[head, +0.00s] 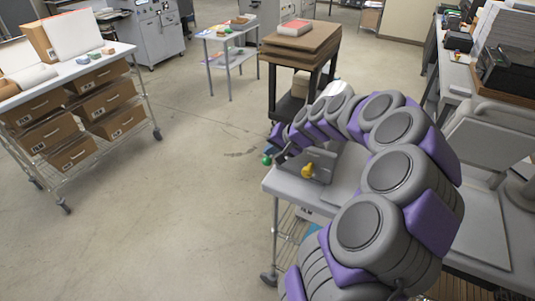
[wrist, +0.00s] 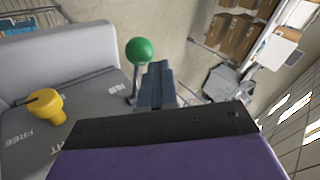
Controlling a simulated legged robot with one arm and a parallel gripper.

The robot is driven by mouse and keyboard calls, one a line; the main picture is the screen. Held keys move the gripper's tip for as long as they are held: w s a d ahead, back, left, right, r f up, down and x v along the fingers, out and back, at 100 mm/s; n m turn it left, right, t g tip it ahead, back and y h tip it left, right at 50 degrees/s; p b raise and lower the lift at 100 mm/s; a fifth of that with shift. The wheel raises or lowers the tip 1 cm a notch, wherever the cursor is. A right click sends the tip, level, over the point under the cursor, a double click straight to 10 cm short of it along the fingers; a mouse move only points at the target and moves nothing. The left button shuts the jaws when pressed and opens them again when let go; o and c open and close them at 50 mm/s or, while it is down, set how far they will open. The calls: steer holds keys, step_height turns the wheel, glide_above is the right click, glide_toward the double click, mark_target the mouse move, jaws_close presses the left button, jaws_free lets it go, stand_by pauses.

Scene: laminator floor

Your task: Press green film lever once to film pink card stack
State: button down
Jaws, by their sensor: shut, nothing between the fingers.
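The green ball of the lever (head: 266,160) stands at the far left corner of the grey machine on the near table. In the wrist view the green ball (wrist: 140,50) sits on a thin rod, just left of my gripper's fingertips. In the head view my arm hides most of the gripper. A yellow knob (wrist: 45,105) is on the grey machine, also in the head view (head: 308,170).
A pinkish-red block (head: 295,27) lies on brown boards on a dark cart behind. A white-topped cart with cardboard bins (head: 78,123) stands left. A small grey table (head: 228,33) is at the back. Open concrete floor lies between them.

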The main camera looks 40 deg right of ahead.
steer(key=shift+w+d+r, duration=0.1)
steer(key=shift+d+r, duration=0.1)
steer(key=shift+r, duration=0.85)
steer(key=shift+p, duration=0.3)
steer(key=r, duration=0.1)
steer(key=d+r+p, duration=0.1)
steer(key=r, duration=0.3)
steer(key=shift+w+d+p, duration=0.15)
steer(key=shift+w+p, duration=0.15)
steer(key=shift+p, duration=0.05)
steer(key=shift+f, duration=0.1)
